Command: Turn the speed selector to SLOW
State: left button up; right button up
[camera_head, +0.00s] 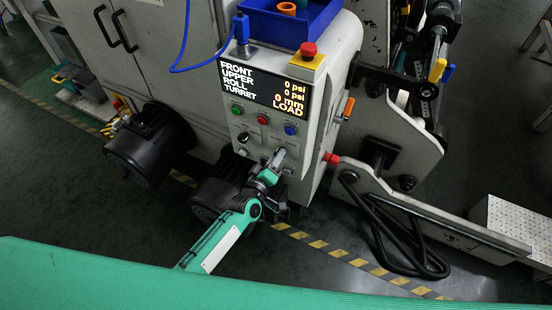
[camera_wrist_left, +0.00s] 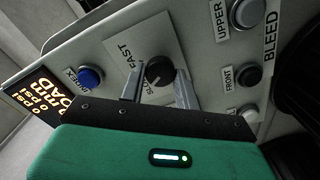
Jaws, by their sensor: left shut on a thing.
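The speed selector is a round black knob (camera_wrist_left: 160,72) on a light label plate in the left wrist view. The word FAST shows on the plate at upper left of the knob, and a partly hidden word starting with S shows just left of the knob. A light pointer mark on the knob seems to face that partly hidden word. My left gripper (camera_wrist_left: 159,92) has one grey finger on each side of the knob and is shut on it. In the head view the left gripper (camera_head: 276,157) reaches the lower part of the control panel and covers the knob. My right gripper is not in view.
The control panel (camera_head: 242,125) carries a display (camera_head: 265,88) and several push buttons, with a blue button (camera_wrist_left: 90,77) near the selector. BLEED buttons (camera_wrist_left: 248,75) sit on the other side. A red emergency button (camera_head: 308,50) and blue bin (camera_head: 290,25) are above. Black motors (camera_head: 150,145) stand at left.

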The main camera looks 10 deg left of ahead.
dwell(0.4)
pick_arm(q)
jog(key=o, duration=1)
jog(key=v, duration=1.4)
jog(key=shift+b, duration=0.35)
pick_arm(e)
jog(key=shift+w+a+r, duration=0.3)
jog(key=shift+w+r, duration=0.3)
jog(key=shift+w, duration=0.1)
pick_arm(q)
jog(key=shift+w, duration=0.1)
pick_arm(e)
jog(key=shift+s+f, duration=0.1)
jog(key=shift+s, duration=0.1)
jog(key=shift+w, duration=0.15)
